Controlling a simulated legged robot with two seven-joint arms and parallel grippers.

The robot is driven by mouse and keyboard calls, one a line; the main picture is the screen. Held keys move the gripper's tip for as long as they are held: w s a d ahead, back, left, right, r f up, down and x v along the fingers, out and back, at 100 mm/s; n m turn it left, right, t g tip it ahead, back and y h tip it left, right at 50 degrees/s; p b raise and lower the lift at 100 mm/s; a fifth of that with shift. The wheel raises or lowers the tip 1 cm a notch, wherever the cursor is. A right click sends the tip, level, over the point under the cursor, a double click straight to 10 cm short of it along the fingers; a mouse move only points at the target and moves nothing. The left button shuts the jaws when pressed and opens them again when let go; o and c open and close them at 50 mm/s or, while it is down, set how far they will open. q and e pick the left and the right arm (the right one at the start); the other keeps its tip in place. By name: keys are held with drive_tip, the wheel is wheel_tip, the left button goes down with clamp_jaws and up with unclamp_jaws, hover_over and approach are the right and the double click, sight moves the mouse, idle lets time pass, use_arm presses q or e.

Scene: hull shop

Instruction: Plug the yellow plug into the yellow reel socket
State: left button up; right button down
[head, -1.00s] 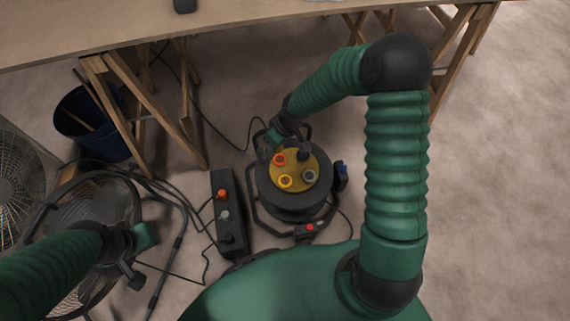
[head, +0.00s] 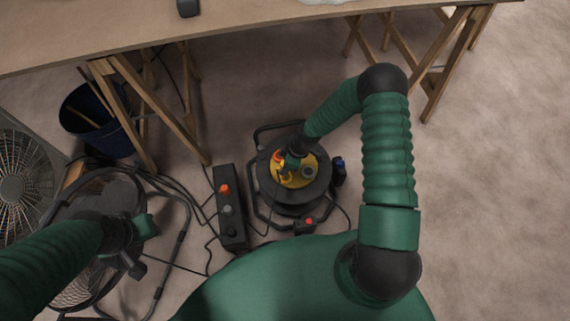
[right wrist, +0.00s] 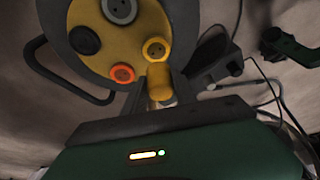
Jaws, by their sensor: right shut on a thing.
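The cable reel (head: 318,190) stands on the floor with a yellow face of several sockets. The yellow reel socket (right wrist: 156,48) is a round yellow ring with dark holes; in the head view it is mostly hidden by my right gripper (head: 291,162). In the right wrist view my right gripper (right wrist: 160,97) is shut on the yellow plug (right wrist: 159,82). The plug overlaps the lower rim of the yellow socket there; I cannot tell whether they touch. My left gripper (head: 146,226) is over the floor fan at lower left; its finger opening is unclear.
Beside the yellow socket are an orange socket (right wrist: 121,73), a grey socket (right wrist: 120,9) and a black one (right wrist: 84,40). A black power box (head: 228,208) with cables stands left of the reel. A fan (head: 75,285), bucket (head: 82,118) and workbench (head: 235,22) are nearby. Floor at right is clear.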

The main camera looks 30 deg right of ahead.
drive_tip(key=shift+f+b, duration=2.4)
drive_tip(key=shift+f, duration=0.4)
drive_tip(key=shift+r+p, duration=0.1)
drive_tip(key=shift+p, duration=0.5)
drive_tip(key=shift+f+b, duration=0.4)
drive_tip(key=shift+f, duration=0.2)
drive_tip(key=c, duration=0.9)
unclamp_jaws()
drive_tip(key=p+v, duration=0.8)
drive_tip(key=v, duration=0.9)
drive_tip(key=shift+f, duration=0.1)
